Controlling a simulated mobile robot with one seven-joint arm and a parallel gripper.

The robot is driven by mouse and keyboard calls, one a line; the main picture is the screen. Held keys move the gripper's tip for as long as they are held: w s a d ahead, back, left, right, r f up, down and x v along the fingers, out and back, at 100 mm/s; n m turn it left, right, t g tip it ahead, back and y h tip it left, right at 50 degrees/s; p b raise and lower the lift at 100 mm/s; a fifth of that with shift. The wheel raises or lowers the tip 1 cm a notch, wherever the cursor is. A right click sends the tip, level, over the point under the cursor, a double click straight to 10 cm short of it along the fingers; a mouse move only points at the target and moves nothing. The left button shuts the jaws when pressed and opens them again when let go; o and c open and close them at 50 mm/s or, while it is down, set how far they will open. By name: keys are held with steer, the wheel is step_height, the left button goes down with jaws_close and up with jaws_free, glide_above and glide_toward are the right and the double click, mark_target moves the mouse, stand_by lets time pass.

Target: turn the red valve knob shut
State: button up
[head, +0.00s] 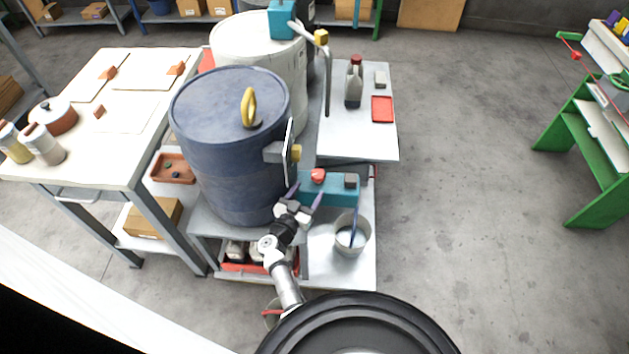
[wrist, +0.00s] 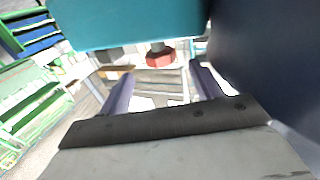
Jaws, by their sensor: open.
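The red valve knob (head: 318,175) sits on the teal box (head: 334,190) beside the blue drum. In the wrist view the red knob (wrist: 160,57) shows on a short grey stem at the edge of the teal body (wrist: 130,22). My gripper (head: 306,196) is open and empty, close to the knob on its near side. In the wrist view the two purple fingers of my gripper (wrist: 161,78) stand apart, with the knob between their lines and just past the tips. I see no contact with the knob. The knob's far side is hidden.
The blue drum (head: 232,160) stands close on the left of my gripper and also fills the right of the wrist view (wrist: 270,60). A white bucket (head: 351,238) with a brush stands to the right. A dark square fitting (head: 351,180) sits on the teal box. Open floor lies further right.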

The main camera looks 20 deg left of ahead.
steer(key=s, duration=0.6)
steer(key=shift+a, duration=0.3)
